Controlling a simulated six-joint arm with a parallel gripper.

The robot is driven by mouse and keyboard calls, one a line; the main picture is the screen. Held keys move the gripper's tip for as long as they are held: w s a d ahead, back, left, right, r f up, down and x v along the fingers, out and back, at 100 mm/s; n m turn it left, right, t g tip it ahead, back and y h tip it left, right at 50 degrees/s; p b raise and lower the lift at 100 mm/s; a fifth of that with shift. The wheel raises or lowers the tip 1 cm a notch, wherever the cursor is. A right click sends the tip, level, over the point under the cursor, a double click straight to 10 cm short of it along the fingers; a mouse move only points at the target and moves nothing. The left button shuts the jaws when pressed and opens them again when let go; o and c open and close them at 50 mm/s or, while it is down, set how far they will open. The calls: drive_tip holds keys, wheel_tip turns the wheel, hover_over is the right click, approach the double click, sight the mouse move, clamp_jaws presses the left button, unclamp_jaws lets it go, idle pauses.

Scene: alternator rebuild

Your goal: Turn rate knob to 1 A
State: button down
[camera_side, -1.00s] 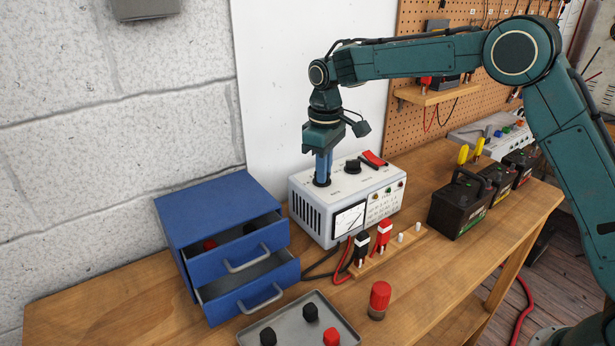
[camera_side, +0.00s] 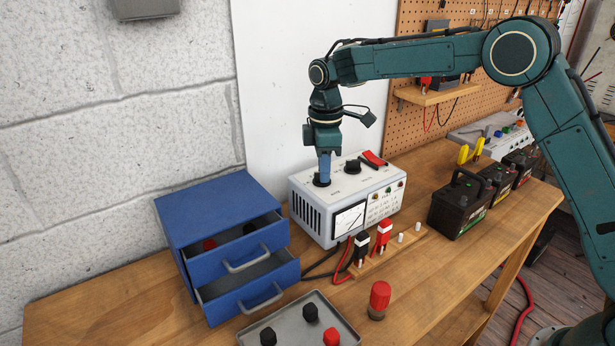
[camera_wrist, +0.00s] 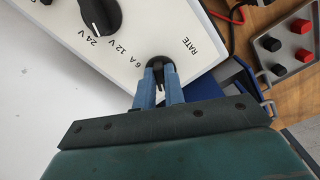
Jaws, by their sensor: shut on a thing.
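The rate knob (camera_wrist: 158,66) is a black knob on the white top of the charger (camera_side: 333,226), under the RATE label in the wrist view. In the side view its black base (camera_side: 321,181) shows below the fingers. My gripper (camera_wrist: 160,76) points straight down and is shut on the rate knob, one blue finger on each side. It also shows in the side view (camera_side: 323,176). The mark "6 A" shows beside the knob in the wrist view; other rate marks are hidden. The knob's pointer setting is hard to tell.
A black voltage knob (camera_wrist: 100,14) with 12 V and 24 V marks sits beside the rate knob. A red switch (camera_side: 373,159) is on the charger top. A blue drawer cabinet (camera_side: 215,211) stands left, a grey tray (camera_side: 288,310) in front, batteries (camera_side: 459,207) to the right.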

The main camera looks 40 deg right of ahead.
drive_tip(key=shift+r, duration=0.1)
drive_tip(key=c, duration=1.5)
unclamp_jaws()
drive_tip(key=shift+r, duration=0.1)
wheel_tip(320, 180, up, 14)
drive_tip(key=shift+f, duration=0.25)
